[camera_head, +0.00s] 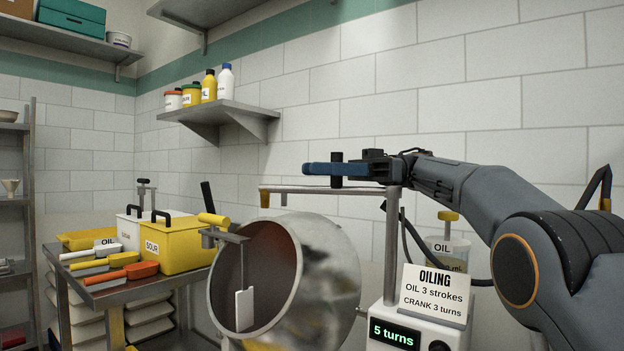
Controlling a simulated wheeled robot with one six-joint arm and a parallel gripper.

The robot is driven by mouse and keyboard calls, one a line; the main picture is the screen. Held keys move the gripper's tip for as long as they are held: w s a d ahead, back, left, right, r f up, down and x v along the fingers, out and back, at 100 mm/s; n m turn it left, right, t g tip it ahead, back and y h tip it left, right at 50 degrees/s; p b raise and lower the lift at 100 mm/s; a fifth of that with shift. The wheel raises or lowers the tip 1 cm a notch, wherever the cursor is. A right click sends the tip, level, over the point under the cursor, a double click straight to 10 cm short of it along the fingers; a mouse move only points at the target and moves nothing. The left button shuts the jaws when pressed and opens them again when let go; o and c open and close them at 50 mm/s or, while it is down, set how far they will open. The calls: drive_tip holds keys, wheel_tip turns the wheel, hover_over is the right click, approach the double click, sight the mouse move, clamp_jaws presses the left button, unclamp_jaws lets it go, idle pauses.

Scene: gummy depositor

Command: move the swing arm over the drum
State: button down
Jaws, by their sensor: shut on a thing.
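The swing arm (300,190) is a thin grey bar running left from the top of an upright post (391,235), with a yellow-brown tip at its left end. A dark upright peg (337,182) stands on the bar. My gripper (322,169), with blue fingers, comes from the right and is shut on this peg. The drum (325,275) is a shiny metal vessel with its open mouth facing left and forward. In the picture the bar passes above the drum's top; its depth relative to the drum is hard to tell.
A crank with a yellow handle (213,219) and a hanging white paddle (244,308) are at the drum's mouth. An oiling sign (436,296) stands on a box displaying "5 turns". An oil container (447,252) is behind. A cart (130,290) with bins stands left.

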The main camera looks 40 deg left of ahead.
drive_tip(key=shift+s+d+r, duration=0.15)
drive_tip(key=shift+s+r, duration=0.2)
drive_tip(key=c, duration=2)
unclamp_jaws()
drive_tip(key=o, duration=0.4)
drive_tip(key=shift+s+d+r, duration=0.2)
drive_tip(key=shift+d, duration=0.2)
drive_tip(key=shift+s+d+r, duration=0.15)
drive_tip(key=shift+d, duration=0.2)
drive_tip(key=shift+o, duration=0.4)
drive_tip(key=shift+d, duration=0.3)
drive_tip(key=shift+w+a+f, duration=0.25)
drive_tip(key=shift+a+f, duration=0.15)
drive_tip(key=shift+f, duration=0.05)
drive_tip(key=shift+c, duration=0.3)
drive_tip(key=shift+a, duration=0.1)
drive_tip(key=shift+s+a, duration=0.1)
drive_tip(key=shift+s, duration=0.05)
drive_tip(key=shift+r+p, duration=0.1)
drive_tip(key=shift+p, duration=0.25)
drive_tip(key=p, duration=0.2)
drive_tip(key=shift+w+a+r+p, duration=0.15)
drive_tip(key=shift+w+r+p, duration=0.05)
drive_tip(key=shift+p, duration=0.15)
